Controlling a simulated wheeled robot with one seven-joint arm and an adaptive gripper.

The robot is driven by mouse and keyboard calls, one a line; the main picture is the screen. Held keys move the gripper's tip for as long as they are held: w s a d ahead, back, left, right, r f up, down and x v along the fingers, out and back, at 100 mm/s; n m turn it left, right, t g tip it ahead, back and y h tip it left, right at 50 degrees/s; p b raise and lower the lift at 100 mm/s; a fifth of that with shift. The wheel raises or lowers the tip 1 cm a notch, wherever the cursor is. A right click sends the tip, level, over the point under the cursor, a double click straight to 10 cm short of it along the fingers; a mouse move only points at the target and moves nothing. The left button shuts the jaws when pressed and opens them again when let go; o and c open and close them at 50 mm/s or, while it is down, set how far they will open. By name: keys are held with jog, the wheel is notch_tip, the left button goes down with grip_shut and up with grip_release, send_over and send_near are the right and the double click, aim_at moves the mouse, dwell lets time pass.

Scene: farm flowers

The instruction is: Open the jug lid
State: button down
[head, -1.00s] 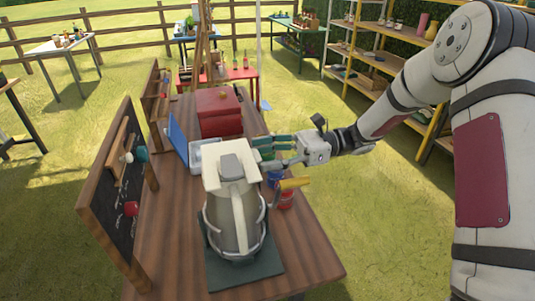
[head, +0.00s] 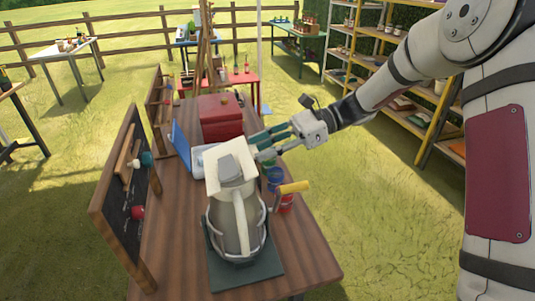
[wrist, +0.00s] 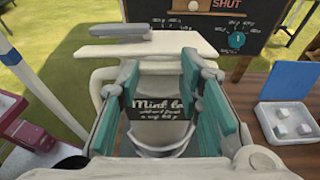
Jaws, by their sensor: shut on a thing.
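The jug (head: 232,238) is a grey-beige pitcher standing upright on a dark green square mat (head: 262,276). Its pale handle (head: 240,222) faces me in the head view. The flat cream lid (head: 212,182), with a grey tab (head: 228,168) on it, lies level across the top and also shows in the wrist view (wrist: 150,48). My gripper (head: 256,150) comes in from the far right, beside the lid. In the wrist view its green fingers (wrist: 160,100) stand on either side of the jug below the lid, with a dark label between them. The exact contact is partly hidden.
A chalkboard (head: 125,190) with knobs stands left of the jug. Behind are a white tray (head: 205,158) and a red box (head: 220,118). Blue and red cans (head: 286,203) and a yellow-handled tool (head: 293,187) sit close right. The table's front right is clear.

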aim_at(235, 155)
jog(key=a+r+h+p, duration=0.1)
jog(key=a+r+h, duration=0.1)
jog(key=s+a+r+t+h+p, duration=0.1)
jog(key=a+r+h, duration=0.1)
jog(key=r+h, duration=0.1)
jog(key=s+a+r+t+h+p, duration=0.1)
jog(key=a+r+h, duration=0.1)
jog(key=r+h, duration=0.1)
jog(key=shift+a+r+p, duration=0.25)
jog(key=shift+a+p, duration=0.05)
jog(key=shift+p, duration=0.1)
jog(key=s+a+t+h+p, duration=0.1)
jog(key=s+a+t+h, duration=0.1)
jog(key=a+h, duration=0.7)
jog(key=shift+s+a+t, duration=0.4)
jog(key=shift+s+a, duration=0.45)
jog(key=shift+a, duration=1)
jog(key=c, duration=1.1)
grip_release()
jog(key=shift+a, duration=0.1)
jog(key=shift+r, duration=0.2)
jog(key=shift+v, duration=3.6)
